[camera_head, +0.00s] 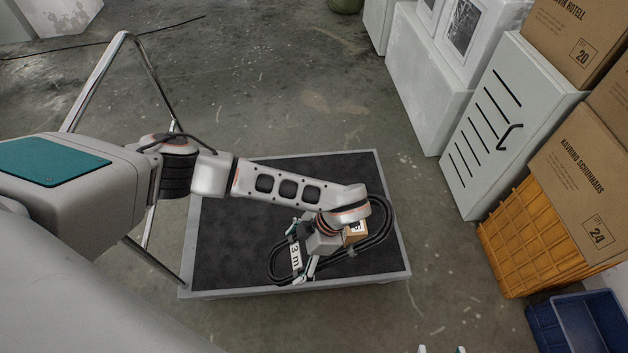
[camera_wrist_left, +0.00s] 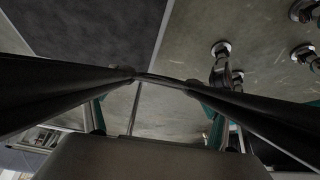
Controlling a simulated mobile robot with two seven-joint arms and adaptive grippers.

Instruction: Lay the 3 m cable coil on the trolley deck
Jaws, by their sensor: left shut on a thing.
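The 3 m cable coil (camera_head: 378,236) is a black loop with a white "3 m" tag. My left gripper (camera_head: 305,258) is shut on the coil's near left part; its black strands also cross the left wrist view (camera_wrist_left: 60,85) between the teal-backed fingers. The coil is over the near right part of the trolley deck (camera_head: 235,230), a dark mat with a grey rim. I cannot tell whether it touches the deck. My wrist hides part of the loop. Two pale fingertips of my right gripper (camera_head: 441,350) show apart at the bottom edge.
The trolley's metal handle (camera_head: 98,80) rises at the left. White cabinets, cartons, an orange crate (camera_head: 530,240) and a blue bin (camera_head: 578,325) line the right. The deck's far half is bare.

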